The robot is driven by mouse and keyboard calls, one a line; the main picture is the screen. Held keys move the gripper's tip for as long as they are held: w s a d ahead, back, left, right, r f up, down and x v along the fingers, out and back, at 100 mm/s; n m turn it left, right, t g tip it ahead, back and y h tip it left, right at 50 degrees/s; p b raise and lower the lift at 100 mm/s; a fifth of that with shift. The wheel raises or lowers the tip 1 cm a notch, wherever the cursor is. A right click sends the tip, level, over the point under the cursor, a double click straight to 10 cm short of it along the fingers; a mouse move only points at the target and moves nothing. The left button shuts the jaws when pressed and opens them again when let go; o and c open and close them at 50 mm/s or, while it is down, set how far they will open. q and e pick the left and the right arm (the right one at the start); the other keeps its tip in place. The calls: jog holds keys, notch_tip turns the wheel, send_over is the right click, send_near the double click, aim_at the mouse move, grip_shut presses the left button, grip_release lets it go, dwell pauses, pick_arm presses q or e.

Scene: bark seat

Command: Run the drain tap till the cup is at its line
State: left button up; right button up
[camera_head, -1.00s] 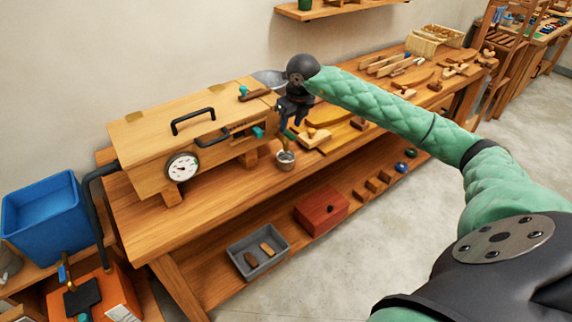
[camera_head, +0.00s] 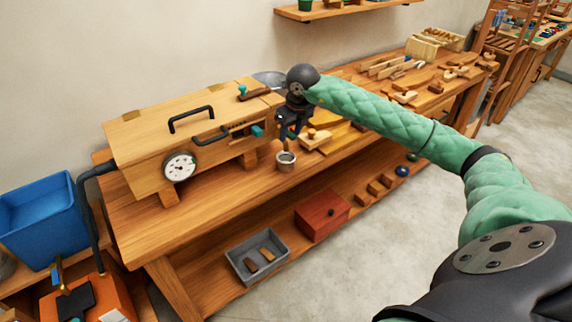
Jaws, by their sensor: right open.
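The wooden steam box (camera_head: 140,135) with a black handle and a round dial (camera_head: 180,166) stands on the bench. A small metal cup (camera_head: 286,161) stands on the bench by the box's right end, under a small brass-coloured part that looks like the drain tap (camera_head: 286,145). The cup's line and any liquid in it are too small to make out. My right gripper (camera_head: 291,131) is open, pointing down at the box's right end, just above the tap and cup. Whether it touches the tap cannot be told. My left gripper is not in view.
Wooden pieces and tools lie on the bench (camera_head: 225,185) to the right of the cup. A grey tray (camera_head: 238,268) and a red box (camera_head: 321,215) sit on the lower shelf. A blue bin (camera_head: 40,225) stands at the left, beside a black hose.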

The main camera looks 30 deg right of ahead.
jog(key=shift+c, duration=0.4)
jog(key=c, duration=0.8)
jog(key=shift+d, duration=0.1)
jog(key=shift+o, duration=0.2)
jog(key=shift+w+d+n+y+b, duration=0.25)
jog(key=shift+d+n+b, duration=0.1)
jog(key=shift+n+b, duration=0.5)
jog(key=shift+w+d+n+y+b, duration=0.1)
jog(key=shift+d+n+y+b, duration=0.35)
jog(key=shift+n, duration=0.6)
jog(key=n+b, duration=0.1)
jog(key=n, duration=0.1)
jog(key=w+d+n+b, duration=0.1)
jog(key=shift+n+g, duration=0.3)
jog(key=shift+n, duration=0.1)
jog(key=shift+w+d+n+y+b, duration=0.1)
jog(key=shift+d+n+y+b, duration=0.2)
jog(key=shift+n, duration=0.6)
